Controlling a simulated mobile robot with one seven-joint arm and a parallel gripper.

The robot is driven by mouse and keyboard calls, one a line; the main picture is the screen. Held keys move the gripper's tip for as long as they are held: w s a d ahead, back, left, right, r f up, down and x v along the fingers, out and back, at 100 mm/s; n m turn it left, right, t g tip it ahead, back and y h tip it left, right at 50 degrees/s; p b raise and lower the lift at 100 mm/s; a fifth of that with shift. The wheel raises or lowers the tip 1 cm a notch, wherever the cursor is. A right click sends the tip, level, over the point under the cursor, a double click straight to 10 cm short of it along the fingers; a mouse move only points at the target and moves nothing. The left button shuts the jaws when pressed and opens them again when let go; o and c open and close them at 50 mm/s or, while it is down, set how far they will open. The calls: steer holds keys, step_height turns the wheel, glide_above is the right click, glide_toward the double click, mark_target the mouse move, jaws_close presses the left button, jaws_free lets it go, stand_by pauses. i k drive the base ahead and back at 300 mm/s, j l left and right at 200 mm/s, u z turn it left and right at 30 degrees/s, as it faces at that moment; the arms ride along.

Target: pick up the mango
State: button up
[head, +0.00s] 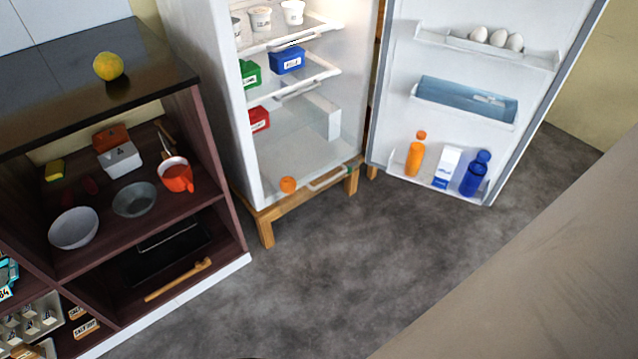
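A small round orange fruit (288,184) sits at the front of the fridge's bottom level; I cannot tell for sure which of the two is the mango. My gripper is not in view.
The fridge (205,110) stands open, its door (400,90) swung right with bottles and eggs. Open shelves under the countertop hold bowls (73,228), a red-orange jug (176,176) and boxes. The grey floor (340,260) is clear. A beige surface (540,280) fills the lower right.

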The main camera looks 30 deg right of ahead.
mark_target(109, 66)
steer(key=i+j, duration=0.2)
steer(key=i, duration=0.35)
steer(key=i+j, duration=0.25)
steer(key=i, duration=0.3)
steer(key=i+j+u, duration=0.1)
steer(key=i, duration=0.45)
steer(key=j, duration=0.1)
